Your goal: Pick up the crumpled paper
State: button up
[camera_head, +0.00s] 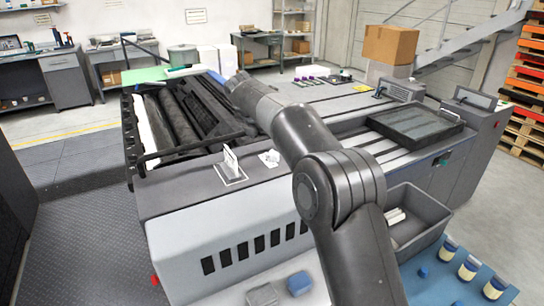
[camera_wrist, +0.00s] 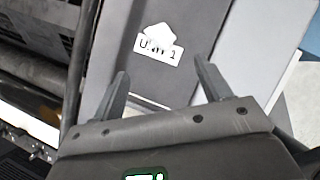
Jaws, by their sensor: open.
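The crumpled paper (camera_wrist: 159,33) is a small white lump in the wrist view. It lies over part of a white label (camera_wrist: 172,51) with dark lettering on a grey surface. In the head view a small white patch (camera_head: 269,158), which looks like the paper on its label, lies on the machine's top, left of my arm. My gripper (camera_wrist: 161,82) is open and empty in the wrist view. The paper shows beyond the fingertips, between their lines, apart from them. In the head view my arm hides the gripper's fingers.
A white upright card on a plate (camera_head: 230,168) stands left of the paper. Dark rollers (camera_head: 180,115) lie in an open bay behind it. A dark tray (camera_head: 415,124) sits on the right of the machine, and a grey bin (camera_head: 430,208) stands at its front right.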

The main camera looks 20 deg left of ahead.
aim_at(271, 152)
jog(key=x, duration=0.5)
jog(key=shift+w+a+f, duration=0.1)
jog(key=shift+a, duration=0.05)
jog(key=x, duration=0.5)
jog(key=shift+w+f, duration=0.2)
jog(key=shift+w, duration=0.2)
jog(key=c, duration=1.1)
